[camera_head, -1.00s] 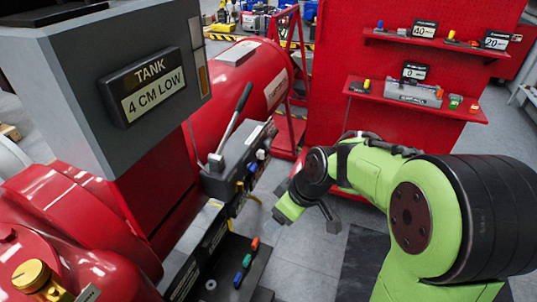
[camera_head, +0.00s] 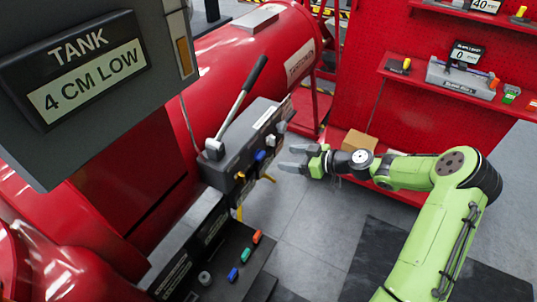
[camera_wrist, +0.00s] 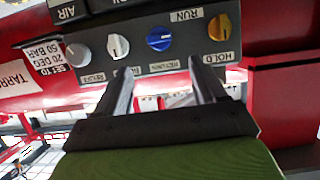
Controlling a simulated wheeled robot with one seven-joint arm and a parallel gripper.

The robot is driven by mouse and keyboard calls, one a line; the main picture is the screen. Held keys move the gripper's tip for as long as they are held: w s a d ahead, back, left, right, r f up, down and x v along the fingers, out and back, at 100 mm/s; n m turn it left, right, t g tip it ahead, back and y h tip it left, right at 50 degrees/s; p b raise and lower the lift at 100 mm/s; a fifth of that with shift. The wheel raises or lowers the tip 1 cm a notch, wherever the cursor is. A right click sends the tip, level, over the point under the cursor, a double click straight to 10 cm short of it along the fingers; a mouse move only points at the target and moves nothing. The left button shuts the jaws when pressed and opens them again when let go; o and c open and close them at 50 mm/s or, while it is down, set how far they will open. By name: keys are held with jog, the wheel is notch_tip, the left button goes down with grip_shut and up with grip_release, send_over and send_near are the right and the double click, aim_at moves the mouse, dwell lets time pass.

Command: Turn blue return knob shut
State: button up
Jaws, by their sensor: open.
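The blue knob (camera_head: 260,156) sits on the face of the dark valve box. In the wrist view the blue knob (camera_wrist: 159,40) has its raised bar lying roughly across the picture, above a label reading RETURN. A yellow knob (camera_wrist: 219,27) is to its right; a white knob (camera_wrist: 118,45) and a grey knob (camera_wrist: 78,52) are to its left. My gripper (camera_head: 291,158) is open and empty, reaching toward the box from the right with a gap left. In the wrist view my gripper's fingertips (camera_wrist: 158,75) lie either side of the blue knob, below it in the picture.
A long lever (camera_head: 240,100) rises from the box top. The tank sign (camera_head: 85,80) reads 4 CM LOW. Red, green and blue pieces lie on a dark lower ledge (camera_head: 215,288). A red tank (camera_head: 225,60) stands behind; grey floor (camera_head: 310,215) is open below my arm.

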aim_at(262, 155)
jog(key=x, duration=0.9)
jog(key=shift+a+f, duration=0.1)
jog(key=shift+c, duration=0.4)
jog(key=c, duration=1)
